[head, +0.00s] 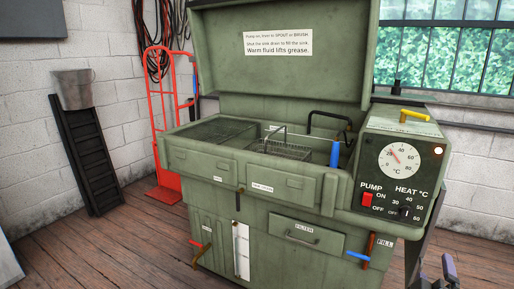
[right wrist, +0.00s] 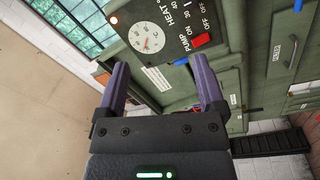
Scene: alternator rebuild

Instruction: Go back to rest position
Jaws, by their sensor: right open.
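My right gripper (head: 438,274) is low at the right edge of the head view, in front of and below the control panel. In the right wrist view its two purple fingers (right wrist: 162,76) are spread apart with nothing between them. The green parts washer (head: 265,195) stands ahead with its lid (head: 280,75) raised. Its control panel (head: 400,165) carries a dial, a red pump switch (head: 367,200) and a heat knob (head: 406,212). The panel also shows beyond the fingers in the right wrist view, apart from them. My left gripper is not in view.
A wire basket (head: 283,149) sits in the washer's sink. A red hand truck (head: 160,120) stands behind it. The wooden floor (head: 120,245) at the left front is clear.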

